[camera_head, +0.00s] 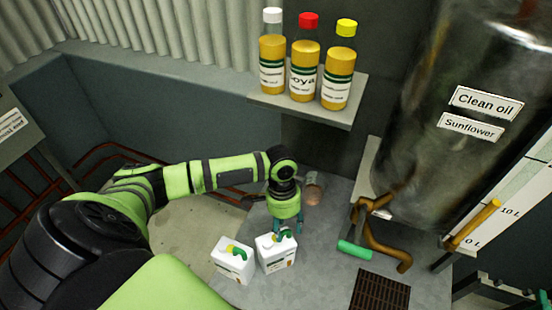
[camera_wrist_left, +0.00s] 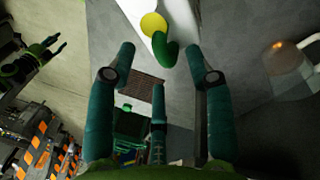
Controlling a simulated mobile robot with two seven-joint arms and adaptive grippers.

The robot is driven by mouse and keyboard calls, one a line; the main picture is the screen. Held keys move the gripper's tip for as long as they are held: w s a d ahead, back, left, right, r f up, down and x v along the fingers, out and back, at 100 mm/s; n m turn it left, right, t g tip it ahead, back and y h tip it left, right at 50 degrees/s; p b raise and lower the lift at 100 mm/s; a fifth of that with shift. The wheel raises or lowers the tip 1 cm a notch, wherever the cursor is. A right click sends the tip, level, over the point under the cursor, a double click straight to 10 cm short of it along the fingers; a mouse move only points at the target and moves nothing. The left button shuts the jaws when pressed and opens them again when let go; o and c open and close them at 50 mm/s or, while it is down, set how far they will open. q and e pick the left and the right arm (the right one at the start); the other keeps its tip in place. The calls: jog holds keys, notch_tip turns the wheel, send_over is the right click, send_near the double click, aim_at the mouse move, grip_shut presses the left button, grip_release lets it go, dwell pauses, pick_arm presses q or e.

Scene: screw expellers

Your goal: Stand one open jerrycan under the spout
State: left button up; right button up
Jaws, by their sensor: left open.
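Two white jerrycans with yellow and green tops stand side by side on the grey surface, a left jerrycan (camera_head: 231,266) and a right jerrycan (camera_head: 274,259). I cannot tell whether they are capped. My left gripper (camera_head: 286,228) is open, close over the right jerrycan's top. In the left wrist view, a yellow disc (camera_wrist_left: 153,24) and a green curved handle (camera_wrist_left: 166,52) show beyond the open fingers (camera_wrist_left: 160,75). The brown spout pipe (camera_head: 383,244) with a green lever (camera_head: 354,249) comes from the tank, right of the jerrycans. A green and black hand (camera_wrist_left: 42,55), likely my right gripper, is small and dark.
The large metal tank (camera_head: 440,130) is labelled Clean oil, Sunflower. A shelf (camera_head: 325,112) holds three oil bottles. A copper-coloured jar (camera_head: 314,188) stands behind my left gripper. The surface between right jerrycan and spout looks clear.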

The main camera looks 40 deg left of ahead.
pick_arm(q)
jog(key=shift+d+f, duration=0.2)
jog(key=shift+f, duration=0.85)
grip_shut()
jog(key=shift+r, duration=0.1)
jog(key=shift+r, duration=0.1)
